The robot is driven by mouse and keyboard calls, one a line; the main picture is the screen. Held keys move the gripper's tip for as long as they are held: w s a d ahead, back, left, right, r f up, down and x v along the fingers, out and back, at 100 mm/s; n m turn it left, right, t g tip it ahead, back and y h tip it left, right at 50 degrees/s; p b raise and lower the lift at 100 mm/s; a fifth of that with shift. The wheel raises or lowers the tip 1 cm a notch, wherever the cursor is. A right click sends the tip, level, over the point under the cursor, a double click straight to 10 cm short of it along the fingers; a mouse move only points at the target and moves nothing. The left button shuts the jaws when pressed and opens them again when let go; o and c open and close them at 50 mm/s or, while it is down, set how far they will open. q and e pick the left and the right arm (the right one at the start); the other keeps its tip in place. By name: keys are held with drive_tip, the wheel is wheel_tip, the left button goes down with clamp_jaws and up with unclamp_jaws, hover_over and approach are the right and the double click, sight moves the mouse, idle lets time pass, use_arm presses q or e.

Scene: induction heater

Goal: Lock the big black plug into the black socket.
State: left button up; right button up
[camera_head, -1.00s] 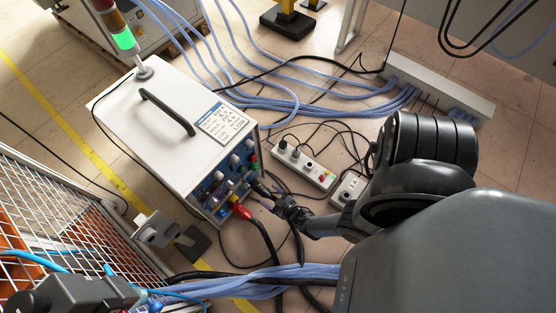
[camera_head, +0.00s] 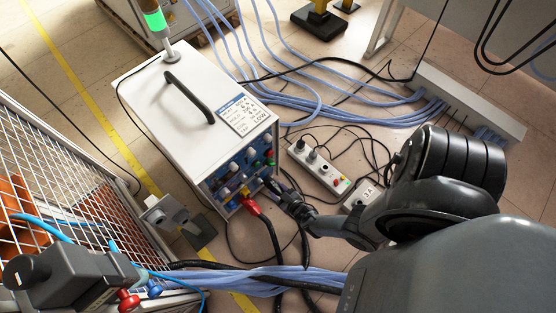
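The white heater box (camera_head: 185,105) stands on the floor, and its front panel (camera_head: 217,186) carries several coloured sockets and knobs. A red plug (camera_head: 250,205) with a dark cable sits at the lower part of the panel. A dark shape that looks like the big black plug (camera_head: 272,184) is at the panel's right side, close against it. My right gripper (camera_head: 282,192) is right at this dark shape, coming from the lower right. Its fingers blend with the black plug, so their grip is unclear. The black socket is hidden behind them. My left gripper does not show.
A power strip (camera_head: 318,167) and a small socket box (camera_head: 362,195) lie right of the heater among loose cables. A wire cage (camera_head: 60,190) stands at left. A thick blue cable bundle (camera_head: 265,282) runs along the bottom. A white floor duct (camera_head: 465,105) lies at upper right.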

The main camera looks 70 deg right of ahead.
drive_tip(key=shift+c, duration=1.1)
drive_tip(key=o, duration=0.4)
drive_tip(key=c, duration=0.6)
drive_tip(key=shift+m, duration=0.3)
drive_tip(key=shift+m+y, duration=0.3)
drive_tip(key=shift+m+t+y, duration=0.3)
drive_tip(key=shift+m+y, duration=0.2)
